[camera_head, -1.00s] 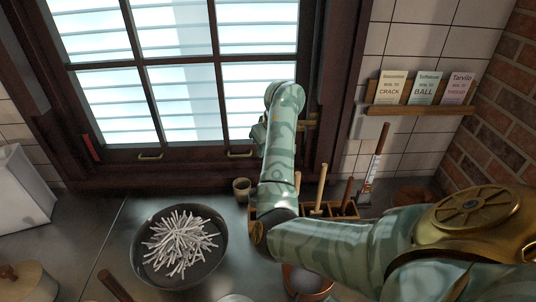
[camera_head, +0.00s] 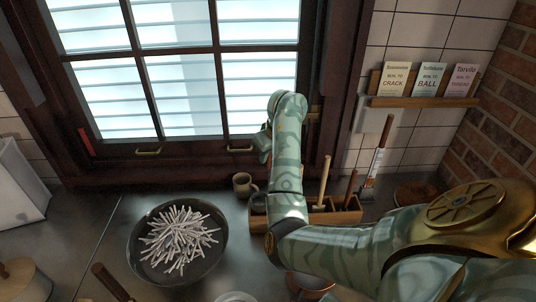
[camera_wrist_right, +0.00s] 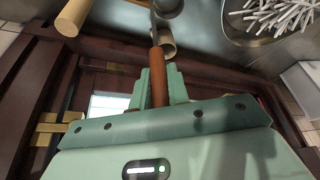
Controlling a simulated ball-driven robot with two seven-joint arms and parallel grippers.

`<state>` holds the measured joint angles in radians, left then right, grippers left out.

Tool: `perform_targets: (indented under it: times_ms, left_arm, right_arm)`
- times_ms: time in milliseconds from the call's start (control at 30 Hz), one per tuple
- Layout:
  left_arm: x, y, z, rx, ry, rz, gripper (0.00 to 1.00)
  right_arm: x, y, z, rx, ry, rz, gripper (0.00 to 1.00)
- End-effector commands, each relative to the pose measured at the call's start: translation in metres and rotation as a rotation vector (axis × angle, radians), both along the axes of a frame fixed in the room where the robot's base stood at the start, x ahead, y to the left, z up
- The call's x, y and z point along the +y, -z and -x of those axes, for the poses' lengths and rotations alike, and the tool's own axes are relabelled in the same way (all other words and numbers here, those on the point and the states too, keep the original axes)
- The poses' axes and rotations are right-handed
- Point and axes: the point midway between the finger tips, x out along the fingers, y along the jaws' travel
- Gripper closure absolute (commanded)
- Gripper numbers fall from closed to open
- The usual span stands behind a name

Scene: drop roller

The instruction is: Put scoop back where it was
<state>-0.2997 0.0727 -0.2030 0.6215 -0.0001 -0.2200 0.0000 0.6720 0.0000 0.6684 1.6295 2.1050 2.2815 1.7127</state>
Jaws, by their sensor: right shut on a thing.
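My right gripper (camera_wrist_right: 153,92) is shut on the brown wooden handle of the scoop (camera_wrist_right: 158,65) in the wrist view. The scoop's metal shaft runs away from the jaws toward the counter, ending in a round dark part at the top edge. In the head view my right gripper (camera_head: 264,142) hangs in front of the window, and my forearm hides most of the scoop. A wooden rack (camera_head: 345,217) stands on the counter just right of my forearm, partly hidden by it. A pale handle (camera_head: 324,182) and a darker handle (camera_head: 350,187) stand in it. My left gripper is out of view.
A small cup (camera_head: 242,186) stands left of the rack. A dark pan (camera_head: 138,262) of white sticks is further left. A copper-coloured pot (camera_head: 308,284) is partly under my arm.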

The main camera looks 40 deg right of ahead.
Motion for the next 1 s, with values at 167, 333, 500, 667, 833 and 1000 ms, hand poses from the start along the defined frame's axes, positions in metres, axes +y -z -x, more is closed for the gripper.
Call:
perform_targets:
  times_ms: [167, 333, 500, 667, 833, 1000]
  left_arm:
    - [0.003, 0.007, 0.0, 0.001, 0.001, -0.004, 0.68]
    - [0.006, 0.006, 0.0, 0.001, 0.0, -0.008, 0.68]
    - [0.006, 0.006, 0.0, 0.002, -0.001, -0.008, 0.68]
    - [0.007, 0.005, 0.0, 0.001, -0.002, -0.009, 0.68]
    - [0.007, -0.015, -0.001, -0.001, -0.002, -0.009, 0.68]
    - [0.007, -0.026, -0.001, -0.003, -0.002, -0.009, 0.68]
  right_arm:
    - [0.0, 0.006, 0.0, -0.001, 0.0, -0.002, 1.0]
    - [0.0, 0.005, 0.0, 0.0, 0.0, -0.002, 0.69]
    - [0.0, 0.005, 0.0, 0.0, 0.001, -0.001, 0.61]
    - [0.0, 0.004, 0.0, 0.0, 0.0, -0.001, 0.61]
    - [0.0, -0.014, 0.0, 0.0, -0.001, 0.001, 0.61]
    - [0.002, -0.053, 0.016, -0.005, 0.002, 0.001, 0.61]
